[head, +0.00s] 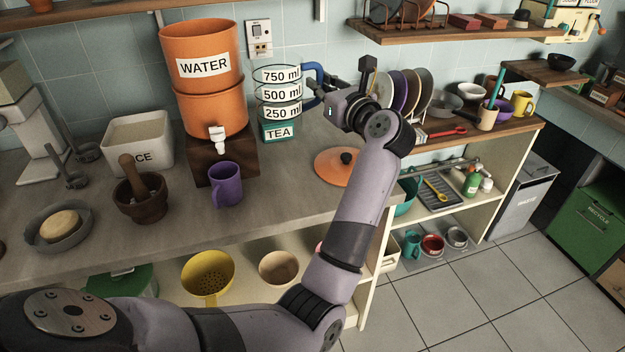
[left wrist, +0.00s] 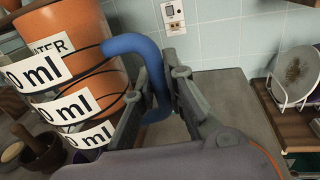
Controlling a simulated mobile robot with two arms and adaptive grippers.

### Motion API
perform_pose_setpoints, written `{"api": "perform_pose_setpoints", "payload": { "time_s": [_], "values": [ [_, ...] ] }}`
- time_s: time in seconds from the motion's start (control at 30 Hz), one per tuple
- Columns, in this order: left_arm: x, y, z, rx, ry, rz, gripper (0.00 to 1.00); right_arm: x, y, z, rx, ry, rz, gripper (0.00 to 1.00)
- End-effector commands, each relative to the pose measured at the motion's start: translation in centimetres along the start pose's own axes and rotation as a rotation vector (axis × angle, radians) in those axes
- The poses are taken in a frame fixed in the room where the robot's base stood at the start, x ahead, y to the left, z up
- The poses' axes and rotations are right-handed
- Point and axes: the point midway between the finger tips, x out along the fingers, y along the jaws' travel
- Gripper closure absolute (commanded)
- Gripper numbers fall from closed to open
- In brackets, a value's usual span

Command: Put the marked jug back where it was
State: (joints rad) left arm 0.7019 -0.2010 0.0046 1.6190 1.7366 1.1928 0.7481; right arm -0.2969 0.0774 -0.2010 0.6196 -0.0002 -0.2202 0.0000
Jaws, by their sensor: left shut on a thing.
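The marked jug (head: 278,93) is clear, with a blue handle (head: 314,72) and white labels reading 750 ml, 500 ml and 250 ml. It looks upright, just right of the orange water dispenser (head: 205,112). In the head view its lower edge appears right above the label of the teal TEA container (head: 278,132); I cannot tell whether they touch. My left gripper (head: 318,91) is shut on the jug's handle. In the left wrist view the fingers (left wrist: 158,98) lie on both sides of the blue handle (left wrist: 140,48). My right gripper is not in view.
An orange lid (head: 330,168) with a black knob lies on the counter (head: 275,195), partly behind my arm. A purple mug (head: 225,184) and a mortar (head: 142,197) stand toward the front. Plates (head: 400,88) stand in a rack at right. Bare counter lies between mug and lid.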

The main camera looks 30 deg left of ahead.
Motion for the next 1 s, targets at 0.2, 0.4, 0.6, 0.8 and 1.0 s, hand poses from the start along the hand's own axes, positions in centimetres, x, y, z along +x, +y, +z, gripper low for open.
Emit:
{"api": "perform_pose_setpoints", "payload": {
  "time_s": [0.2, 0.4, 0.6, 0.8, 1.0],
  "values": [
    [0.0, 0.0, -5.9, 0.012, 0.000, 0.000, 1.00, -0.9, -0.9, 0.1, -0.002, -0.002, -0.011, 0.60],
    [0.1, 0.0, -10.9, 0.009, -0.001, -0.001, 1.00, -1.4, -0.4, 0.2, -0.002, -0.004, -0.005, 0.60],
    [0.0, -0.1, -13.4, 0.003, -0.001, -0.001, 1.00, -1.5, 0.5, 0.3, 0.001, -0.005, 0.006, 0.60],
    [0.1, -0.1, -15.8, 0.006, -0.001, -0.002, 1.00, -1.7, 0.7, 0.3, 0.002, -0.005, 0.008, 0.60],
    [0.0, -0.1, -17.9, 0.002, -0.001, -0.001, 1.00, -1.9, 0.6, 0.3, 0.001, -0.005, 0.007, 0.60]
  ]
}}
